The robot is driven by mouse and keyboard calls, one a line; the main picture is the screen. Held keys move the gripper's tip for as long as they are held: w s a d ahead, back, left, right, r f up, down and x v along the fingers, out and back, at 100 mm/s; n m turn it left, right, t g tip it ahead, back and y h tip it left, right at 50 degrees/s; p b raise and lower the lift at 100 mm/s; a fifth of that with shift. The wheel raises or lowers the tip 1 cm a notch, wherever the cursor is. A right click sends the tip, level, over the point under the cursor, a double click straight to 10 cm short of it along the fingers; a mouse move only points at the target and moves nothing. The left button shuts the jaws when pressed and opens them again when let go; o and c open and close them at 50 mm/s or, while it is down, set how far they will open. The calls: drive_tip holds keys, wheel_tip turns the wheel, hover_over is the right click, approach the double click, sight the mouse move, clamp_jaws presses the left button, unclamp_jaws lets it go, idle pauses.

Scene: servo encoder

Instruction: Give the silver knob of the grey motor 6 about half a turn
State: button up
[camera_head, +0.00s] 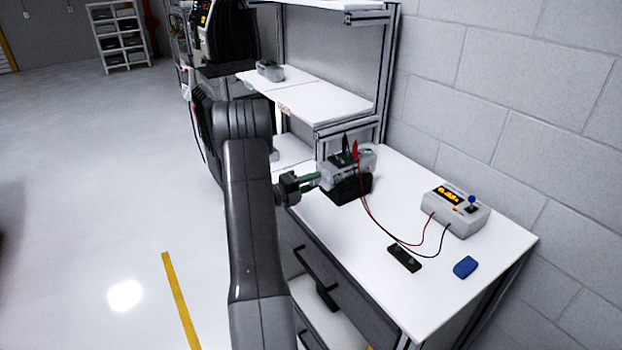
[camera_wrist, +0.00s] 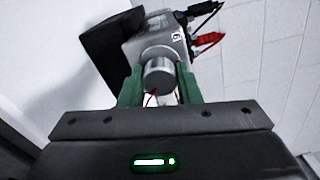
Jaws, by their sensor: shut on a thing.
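The grey motor (camera_head: 352,163) sits in a black stand (camera_head: 350,189) on the white workbench. In the wrist view the grey motor (camera_wrist: 157,42) fills the top middle, and its silver knob (camera_wrist: 159,77) points towards me. My gripper (camera_head: 309,181) reaches in from the left at the motor's near end. In the wrist view the green fingers of my gripper (camera_wrist: 160,88) stand on both sides of the silver knob and are shut on it. A black clip and a red clip (camera_wrist: 206,41) are attached to the motor. The knob is not clearly visible in the head view.
A grey meter box (camera_head: 455,211) with a lit orange display and a blue-topped stick stands to the right, wired to the motor clips. A black block (camera_head: 404,258) and a blue object (camera_head: 465,267) lie on the bench (camera_head: 420,300). A shelf (camera_head: 325,105) stands behind.

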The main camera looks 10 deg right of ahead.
drive_tip(key=shift+n, duration=0.6)
drive_tip(key=o, duration=1)
drive_tip(key=shift+c, duration=0.2)
drive_tip(key=shift+a, duration=0.1)
drive_tip(key=b+v, duration=0.2)
drive_tip(key=v, duration=1.1)
drive_tip(key=shift+a+b, duration=0.35)
drive_tip(key=shift+s, duration=0.1)
